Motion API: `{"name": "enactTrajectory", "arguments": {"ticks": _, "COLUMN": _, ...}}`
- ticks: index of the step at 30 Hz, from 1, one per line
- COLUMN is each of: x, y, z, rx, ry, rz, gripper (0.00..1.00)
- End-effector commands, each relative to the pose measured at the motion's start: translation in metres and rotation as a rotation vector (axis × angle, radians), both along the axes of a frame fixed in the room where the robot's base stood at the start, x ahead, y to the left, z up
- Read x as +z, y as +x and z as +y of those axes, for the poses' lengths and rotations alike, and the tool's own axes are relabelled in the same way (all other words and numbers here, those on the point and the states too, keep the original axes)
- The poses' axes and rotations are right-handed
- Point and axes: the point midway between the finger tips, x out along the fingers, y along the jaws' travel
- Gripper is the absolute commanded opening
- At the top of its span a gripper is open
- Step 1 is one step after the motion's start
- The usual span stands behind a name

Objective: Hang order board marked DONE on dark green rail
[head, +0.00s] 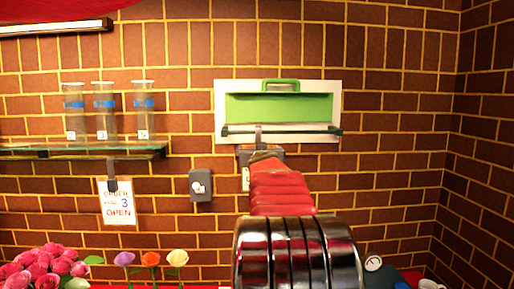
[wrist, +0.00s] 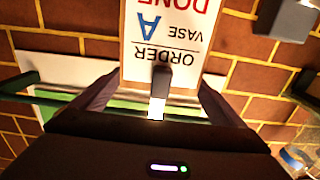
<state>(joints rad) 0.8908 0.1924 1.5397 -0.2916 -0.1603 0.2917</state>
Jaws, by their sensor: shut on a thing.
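The order board marked DONE (wrist: 172,40) shows upside down in the wrist view, reading ORDER, VASE A, DONE. My gripper (wrist: 157,105) is shut on its dark hook (wrist: 161,80). In the head view my gripper (head: 262,158) is just below the dark green rail (head: 305,131), hiding nearly all of the board; the hook's upper end overlaps the rail. The rail runs across the lower part of a white-framed green panel (head: 290,106), and one end shows in the wrist view (wrist: 18,90). I cannot tell whether the hook is over the rail or only in front of it.
Another order board (head: 118,202), marked OPEN, hangs at the left below a glass shelf (head: 75,149) with three vases (head: 104,110). A grey switch box (head: 200,186) is on the brick wall. Flowers (head: 45,268) stand at the lower left. The wall right of the rail is clear.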

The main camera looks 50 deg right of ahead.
Motion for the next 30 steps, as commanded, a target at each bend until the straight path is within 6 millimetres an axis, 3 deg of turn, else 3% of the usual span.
{"name": "enactTrajectory", "arguments": {"ticks": 16, "x": -0.0076, "y": 0.0001, "z": 0.0005, "rx": 0.000, "ry": -0.001, "rz": -0.001, "gripper": 0.54}}
{"name": "enactTrajectory", "arguments": {"ticks": 17, "x": -0.0076, "y": 0.0001, "z": 0.0005, "rx": 0.000, "ry": -0.001, "rz": -0.001, "gripper": 0.95}}
{"name": "enactTrajectory", "arguments": {"ticks": 19, "x": -0.0076, "y": 0.0002, "z": 0.0005, "rx": 0.000, "ry": -0.001, "rz": -0.001, "gripper": 1.00}}
{"name": "enactTrajectory", "arguments": {"ticks": 30, "x": -0.0079, "y": -0.0021, "z": 0.0033, "rx": 0.000, "ry": -0.001, "rz": 0.001, "gripper": 1.00}}
